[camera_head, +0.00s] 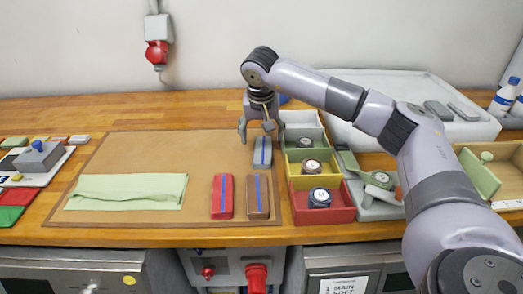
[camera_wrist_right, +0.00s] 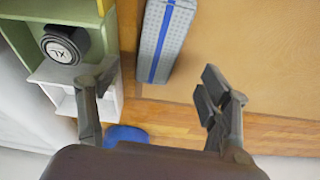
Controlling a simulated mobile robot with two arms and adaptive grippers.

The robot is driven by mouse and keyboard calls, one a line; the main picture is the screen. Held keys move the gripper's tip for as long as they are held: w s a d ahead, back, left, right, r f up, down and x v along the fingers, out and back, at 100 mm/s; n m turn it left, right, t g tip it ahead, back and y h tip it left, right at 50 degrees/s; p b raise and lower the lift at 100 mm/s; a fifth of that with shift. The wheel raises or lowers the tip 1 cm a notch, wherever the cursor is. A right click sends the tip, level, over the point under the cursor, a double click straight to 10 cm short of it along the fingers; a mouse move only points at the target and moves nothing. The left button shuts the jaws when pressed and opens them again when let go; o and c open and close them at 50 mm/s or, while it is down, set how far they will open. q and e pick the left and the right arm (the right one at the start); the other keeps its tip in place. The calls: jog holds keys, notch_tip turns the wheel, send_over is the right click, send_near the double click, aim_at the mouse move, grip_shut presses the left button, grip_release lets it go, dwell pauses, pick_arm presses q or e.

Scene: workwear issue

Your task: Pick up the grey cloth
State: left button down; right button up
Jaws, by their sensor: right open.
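The grey cloth (camera_head: 262,152) is a folded bundle with a blue stripe along its length. It lies on the brown mat (camera_head: 130,150), near the mat's right edge. In the right wrist view the grey cloth (camera_wrist_right: 168,40) shows at the top, with its near end close to the gap between the fingers. My right gripper (camera_head: 257,131) is open and empty, just behind the cloth's far end; its spread fingers also show in the right wrist view (camera_wrist_right: 155,88). My left gripper is in neither view.
A red bundle (camera_head: 223,196) and a brown bundle (camera_head: 257,197) lie in front of the grey cloth. A pale green cloth (camera_head: 125,191) lies at left. Green, yellow and red bins (camera_head: 345,215) with rolls stand close on the right. A blue round object (camera_wrist_right: 127,135) is near the gripper.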

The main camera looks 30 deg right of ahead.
aim_at(262, 148)
jog(key=shift+p+x, duration=0.5)
jog(key=shift+x, duration=2.2)
jog(key=shift+s+a, duration=0.15)
jog(key=shift+c, duration=0.3)
jog(key=c, duration=1.2)
